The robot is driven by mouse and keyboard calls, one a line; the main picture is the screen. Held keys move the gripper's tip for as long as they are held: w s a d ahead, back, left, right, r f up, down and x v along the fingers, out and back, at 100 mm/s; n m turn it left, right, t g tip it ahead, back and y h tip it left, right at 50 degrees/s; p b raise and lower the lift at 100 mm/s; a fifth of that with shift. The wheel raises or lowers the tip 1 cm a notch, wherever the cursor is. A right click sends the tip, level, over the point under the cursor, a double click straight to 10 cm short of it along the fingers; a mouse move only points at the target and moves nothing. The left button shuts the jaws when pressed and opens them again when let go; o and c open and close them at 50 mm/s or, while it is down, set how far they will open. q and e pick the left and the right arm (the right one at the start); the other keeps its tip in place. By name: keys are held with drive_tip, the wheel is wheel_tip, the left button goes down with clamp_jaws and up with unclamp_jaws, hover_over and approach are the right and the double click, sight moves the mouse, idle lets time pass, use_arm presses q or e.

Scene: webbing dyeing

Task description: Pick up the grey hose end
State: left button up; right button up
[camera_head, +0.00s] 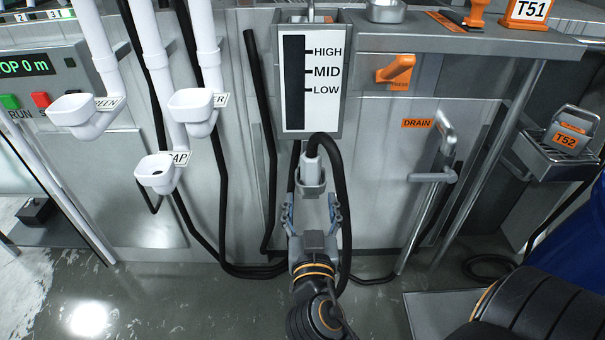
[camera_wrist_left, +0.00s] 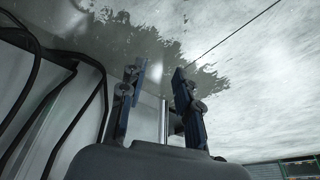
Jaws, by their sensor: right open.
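The grey hose end (camera_head: 312,150) sits upright in a small grey holder (camera_head: 310,181) below the level gauge. A black hose (camera_head: 342,190) loops from its top down to the right. My right gripper (camera_head: 312,205) is open just below and in front of the holder, with a finger on each side. My left gripper shows only in the left wrist view (camera_wrist_left: 158,75). Its two fingers are apart and empty, over a wet-looking floor.
The gauge (camera_head: 310,80) marked HIGH, MID and LOW is above the holder. Three white funnels (camera_head: 155,172) are at left. A drain lever (camera_head: 440,150) and an orange press handle (camera_head: 396,69) are at right. Black hoses (camera_head: 222,200) hang along the panel. Black cables (camera_wrist_left: 75,65) show in the left wrist view.

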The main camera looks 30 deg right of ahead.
sight(311, 172)
drive_tip(key=x, duration=0.6)
drive_tip(key=shift+w+d+p, duration=0.1)
drive_tip(key=shift+w+p, duration=0.1)
drive_tip(key=shift+p, duration=0.2)
drive_tip(key=shift+w+d+r, duration=0.1)
drive_tip(key=shift+w+d, duration=0.1)
drive_tip(key=shift+w, duration=0.05)
drive_tip(key=x, duration=0.3)
drive_tip(key=shift+w+d, duration=0.25)
drive_tip(key=shift+d, duration=0.05)
drive_tip(key=shift+w+d, duration=0.25)
drive_tip(key=shift+w, duration=0.1)
use_arm(q)
drive_tip(key=shift+w+f, duration=0.2)
drive_tip(key=shift+w, duration=0.1)
drive_tip(key=shift+d, duration=0.1)
use_arm(e)
clamp_jaws()
